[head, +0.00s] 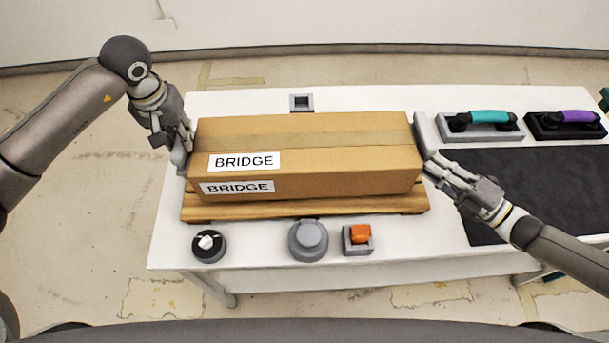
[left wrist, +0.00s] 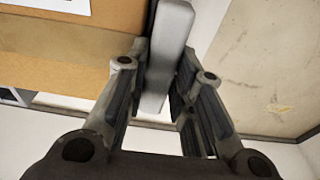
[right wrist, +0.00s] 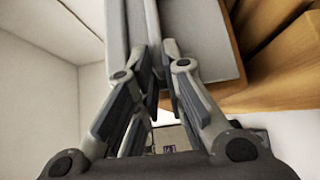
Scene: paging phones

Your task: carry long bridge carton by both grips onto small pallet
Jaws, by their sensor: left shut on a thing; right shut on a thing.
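The long brown carton (head: 310,160), labelled BRIDGE on top and front, lies level over the wooden small pallet (head: 320,207). Pallet slats show along its front; I cannot tell whether its underside touches them. My left gripper (head: 185,150) is shut on the grey grip at the carton's left end; that grip shows between the fingers in the left wrist view (left wrist: 168,60). My right gripper (head: 432,165) is shut on the grey grip (head: 424,128) at the right end. In the right wrist view the fingers (right wrist: 160,75) close around a grey bar.
A black knob (head: 208,246), a grey round button (head: 308,240) and an orange switch (head: 358,238) line the white table's front. A small grey square socket (head: 301,102) is behind the carton. Teal-handled (head: 485,122) and purple-handled (head: 565,122) tools and a dark mat (head: 530,185) lie right.

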